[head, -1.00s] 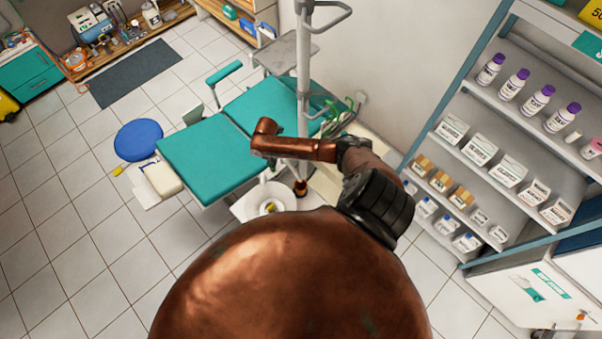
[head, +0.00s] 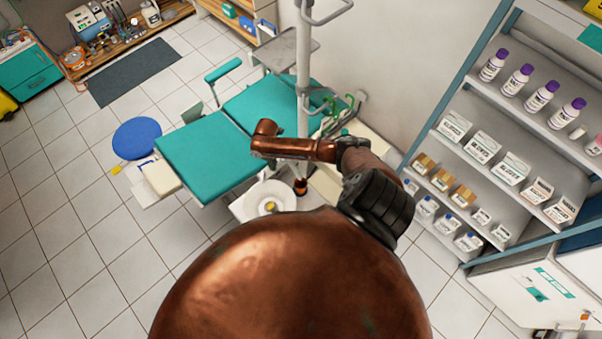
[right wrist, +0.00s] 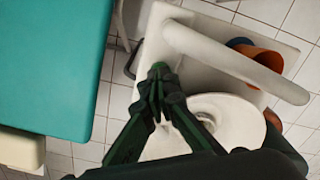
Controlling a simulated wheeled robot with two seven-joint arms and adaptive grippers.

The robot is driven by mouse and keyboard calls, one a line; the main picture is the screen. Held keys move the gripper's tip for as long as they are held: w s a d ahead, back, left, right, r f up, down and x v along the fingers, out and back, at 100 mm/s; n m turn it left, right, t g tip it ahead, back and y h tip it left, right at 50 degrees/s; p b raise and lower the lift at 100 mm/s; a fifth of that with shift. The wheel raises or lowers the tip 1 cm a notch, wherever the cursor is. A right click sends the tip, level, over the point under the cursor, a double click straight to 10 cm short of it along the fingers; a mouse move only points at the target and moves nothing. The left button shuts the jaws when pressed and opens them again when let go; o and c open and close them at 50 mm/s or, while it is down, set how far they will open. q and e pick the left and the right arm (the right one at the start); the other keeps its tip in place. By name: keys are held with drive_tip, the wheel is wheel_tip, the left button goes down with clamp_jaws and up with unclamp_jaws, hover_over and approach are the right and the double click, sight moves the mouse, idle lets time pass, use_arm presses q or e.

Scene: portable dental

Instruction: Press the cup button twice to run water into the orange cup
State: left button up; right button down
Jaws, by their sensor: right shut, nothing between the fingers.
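In the right wrist view the orange cup (right wrist: 262,62) stands on a white unit, partly hidden behind a thick white tube (right wrist: 235,62). A round white bowl (right wrist: 230,115) is below it; the bowl also shows in the head view (head: 284,203). My right gripper (right wrist: 158,78) is shut and empty, its dark green fingertips together over the unit, left of the cup and bowl. I cannot tell whether they touch anything. In the head view its fingers cannot be made out around my copper arm. I cannot make out the cup button. My left gripper is out of view.
A teal dental chair (head: 205,155) lies left of the unit, its edge close to my right gripper in the wrist view (right wrist: 50,60). A white pole (head: 302,70) rises behind my arm. Shelves with bottles (head: 540,97) and boxes stand right.

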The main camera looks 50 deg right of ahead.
drive_tip(key=shift+s, duration=0.1)
drive_tip(key=shift+r+p, duration=1.3)
drive_tip(key=shift+r, duration=0.05)
drive_tip(key=shift+r, duration=0.1)
wheel_tip(320, 180, up, 6)
drive_tip(key=p, duration=0.5)
idle(0.3)
